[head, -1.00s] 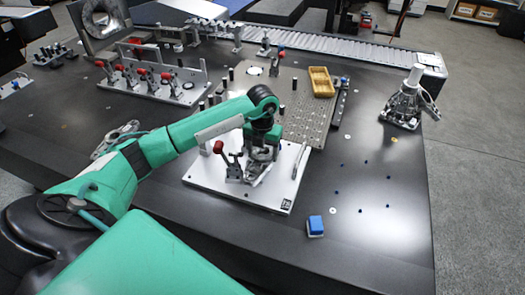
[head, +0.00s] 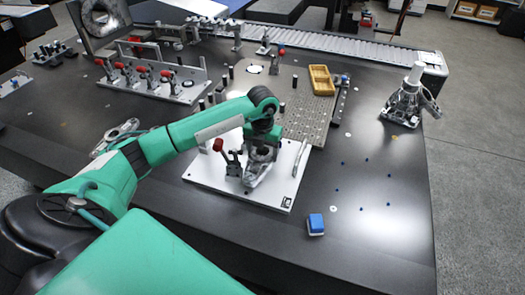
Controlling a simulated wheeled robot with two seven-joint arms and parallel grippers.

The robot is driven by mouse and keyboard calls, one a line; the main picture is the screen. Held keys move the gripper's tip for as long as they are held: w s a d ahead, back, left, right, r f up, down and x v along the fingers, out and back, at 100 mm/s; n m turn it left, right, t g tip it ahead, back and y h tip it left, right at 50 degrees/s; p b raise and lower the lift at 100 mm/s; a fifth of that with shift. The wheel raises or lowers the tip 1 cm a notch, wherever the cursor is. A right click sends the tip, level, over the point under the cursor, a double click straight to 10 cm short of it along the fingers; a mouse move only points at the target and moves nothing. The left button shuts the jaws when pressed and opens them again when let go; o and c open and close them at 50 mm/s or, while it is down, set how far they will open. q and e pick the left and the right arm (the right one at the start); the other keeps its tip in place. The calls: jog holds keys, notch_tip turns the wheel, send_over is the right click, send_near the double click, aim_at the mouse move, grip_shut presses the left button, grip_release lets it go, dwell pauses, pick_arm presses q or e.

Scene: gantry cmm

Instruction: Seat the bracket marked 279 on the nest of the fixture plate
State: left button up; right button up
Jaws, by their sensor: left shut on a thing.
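My left gripper (head: 261,143) points down over the white fixture plate (head: 222,187), which lies in the middle of the dark table. It is shut on a grey metal bracket (head: 257,172), held low at the plate's middle. The wrist hides part of the bracket. The nest is hidden beneath it, so I cannot tell whether the bracket touches it or is fully down. No number on it is readable. A red-knobbed clamp (head: 229,160) stands just left of the bracket on the plate. My right gripper is out of view.
A perforated plate with a yellow tray (head: 321,80) lies behind. Another metal part (head: 405,101) stands at right, and one (head: 116,135) lies at left. A blue-and-white block (head: 315,225) sits in front. A clamp rack (head: 152,82) is back left. The front right is mostly clear.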

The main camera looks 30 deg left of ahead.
pick_arm(q)
jog(key=shift+f+b, duration=0.4)
jog(key=shift+f, duration=0.25)
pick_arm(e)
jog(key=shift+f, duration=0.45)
pick_arm(q)
jog(key=o, duration=1.4)
jog(key=shift+o, duration=0.2)
notch_tip(320, 180, up, 14)
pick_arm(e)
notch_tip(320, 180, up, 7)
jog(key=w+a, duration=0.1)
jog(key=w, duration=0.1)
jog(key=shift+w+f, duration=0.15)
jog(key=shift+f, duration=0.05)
pick_arm(q)
jog(key=shift+f, duration=0.1)
